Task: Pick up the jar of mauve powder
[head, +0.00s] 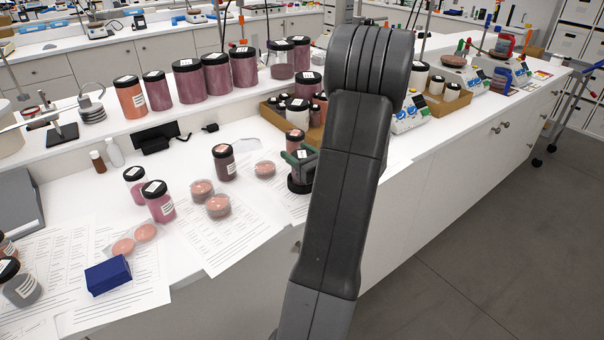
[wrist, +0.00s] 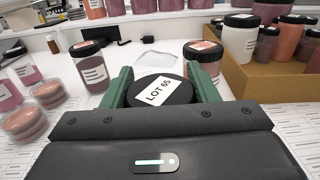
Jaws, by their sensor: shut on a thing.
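My gripper (wrist: 160,88) is shut on a jar with a black lid (wrist: 162,90) and a white label reading LOT 65. Its green fingers press on both sides of the lid. The jar's body and powder colour are hidden below the lid, so I cannot tell whether it is mauve. In the head view my gripper (head: 300,158) is at the bench's front part, partly behind my arm. I cannot tell whether the held jar touches the bench. A dark mauve-brown jar (head: 224,163) stands left of my gripper; it also shows in the wrist view (wrist: 92,72).
A reddish jar (wrist: 204,62) stands close behind my right finger. A cardboard box (wrist: 262,84) of jars is at the right. Pink-purple jars (head: 158,203) and clear dishes of pink powder (head: 218,206) stand at the left. Larger jars (head: 216,75) line the raised shelf behind.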

